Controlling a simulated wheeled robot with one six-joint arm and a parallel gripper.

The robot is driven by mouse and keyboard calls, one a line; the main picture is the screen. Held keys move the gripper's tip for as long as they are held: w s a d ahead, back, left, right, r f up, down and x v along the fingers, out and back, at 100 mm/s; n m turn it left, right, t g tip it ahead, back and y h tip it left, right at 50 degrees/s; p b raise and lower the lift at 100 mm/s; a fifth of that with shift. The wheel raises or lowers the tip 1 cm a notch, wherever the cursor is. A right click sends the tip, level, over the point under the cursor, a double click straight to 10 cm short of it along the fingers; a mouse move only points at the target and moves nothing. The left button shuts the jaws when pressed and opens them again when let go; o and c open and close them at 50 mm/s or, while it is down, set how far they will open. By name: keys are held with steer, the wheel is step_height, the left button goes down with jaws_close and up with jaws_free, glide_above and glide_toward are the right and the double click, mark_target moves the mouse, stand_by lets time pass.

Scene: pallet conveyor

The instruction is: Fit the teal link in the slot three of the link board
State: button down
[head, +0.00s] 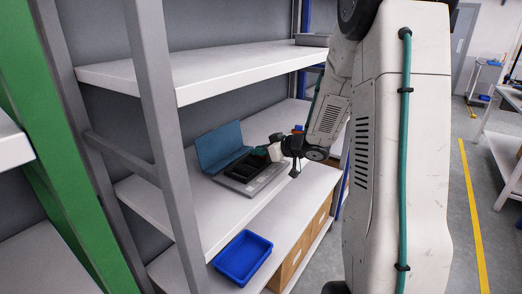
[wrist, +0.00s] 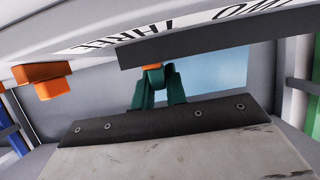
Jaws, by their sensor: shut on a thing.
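My gripper (head: 270,151) is over the link board (head: 250,182) on the middle shelf in the head view. It is shut on the teal link (head: 258,151). The board's pale label strip (wrist: 130,32) shows the words THREE and TWO upside down above the link. The slot itself is hidden in the wrist view, and I cannot tell whether the link touches the board.
A blue panel (head: 222,146) stands upright behind the board's dark compartments. A blue tray (head: 243,258) lies on the lower shelf in front. A grey post (head: 160,120) stands left of the board. An orange block (wrist: 42,80) is at left in the wrist view.

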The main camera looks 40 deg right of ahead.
steer(key=c, duration=1.3)
jaws_free()
steer(key=shift+c, duration=0.2)
steer(key=v, duration=0.7)
steer(key=shift+s+d+r, duration=0.1)
steer(key=shift+s+r, duration=0.05)
steer(key=shift+s, duration=0.15)
